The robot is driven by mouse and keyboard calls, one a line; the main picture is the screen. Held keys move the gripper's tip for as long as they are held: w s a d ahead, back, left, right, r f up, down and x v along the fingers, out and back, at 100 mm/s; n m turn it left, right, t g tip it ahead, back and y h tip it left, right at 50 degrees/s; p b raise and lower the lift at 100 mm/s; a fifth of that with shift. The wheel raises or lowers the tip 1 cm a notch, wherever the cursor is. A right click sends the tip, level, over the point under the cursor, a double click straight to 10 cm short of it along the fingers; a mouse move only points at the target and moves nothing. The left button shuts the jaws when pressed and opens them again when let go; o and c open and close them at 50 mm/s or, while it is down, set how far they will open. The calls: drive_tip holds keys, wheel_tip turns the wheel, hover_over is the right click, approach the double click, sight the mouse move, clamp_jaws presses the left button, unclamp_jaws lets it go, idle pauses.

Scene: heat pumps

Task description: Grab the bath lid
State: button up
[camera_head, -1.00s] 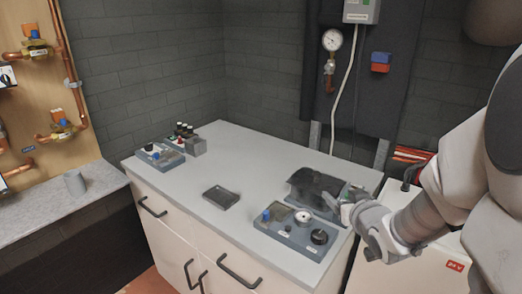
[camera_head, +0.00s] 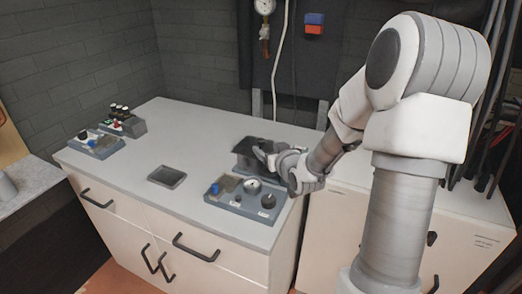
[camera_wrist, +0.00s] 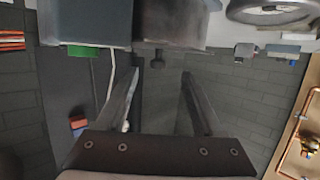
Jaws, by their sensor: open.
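The dark box-shaped bath (camera_head: 247,160) stands at the back right of the worktop in the head view, partly hidden by my gripper (camera_head: 262,154). In the wrist view, which is upside down, a dark brown box (camera_wrist: 172,22) with a small dark knob (camera_wrist: 157,59) shows at the top. It appears to be the bath with its lid, but the lid's edge is not clear. My gripper (camera_wrist: 160,85) is open and empty. Its fingers point toward the knob, which appears between their tips in the picture but apart from them.
A grey panel (camera_head: 231,202) with knobs lies in front of the bath. A small dark open tray (camera_head: 167,177) sits mid-worktop. Another control panel (camera_head: 97,143) is at the far left. A blue-grey box (camera_wrist: 85,22) is beside the dark box. The left worktop has free room.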

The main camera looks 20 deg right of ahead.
sight(262, 140)
drive_tip(key=shift+r+x, duration=0.2)
drive_tip(key=shift+x, duration=1.5)
drive_tip(key=shift+r+x, duration=0.2)
drive_tip(key=shift+x, duration=1.55)
drive_tip(key=shift+w+d, duration=0.1)
clamp_jaws()
